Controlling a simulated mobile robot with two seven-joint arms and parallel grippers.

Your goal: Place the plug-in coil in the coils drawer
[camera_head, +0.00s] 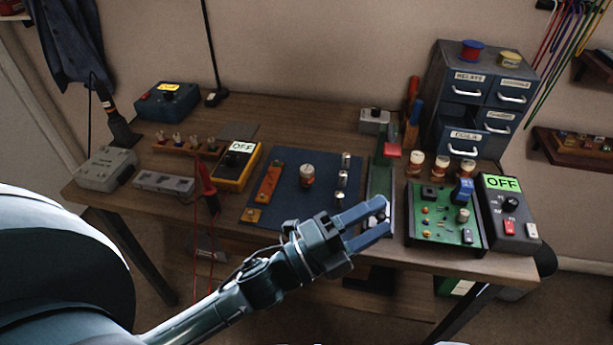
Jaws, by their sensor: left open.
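A cream-and-brown cylinder (306,177), which looks like the plug-in coil, stands upright on the blue mat (290,211). The coils drawer (465,143) is at the lower left of the grey-blue cabinet (444,75). Its front stands forward of the relays drawer above, with a dark gap behind it, so it looks pulled out. My left gripper (377,217) is open over the table's front edge, right of and nearer than the coil. A small pale and dark thing shows between its fingers; I cannot tell whether it is beyond them. My right gripper is out of view.
Three similar cream-and-brown cylinders (440,167) stand before the cabinet. Small metal cylinders (342,179) line the mat's right side. A green circuit board (432,222) and a dark meter reading OFF (511,208) fill the right. A yellow meter (236,166) stands left of the mat.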

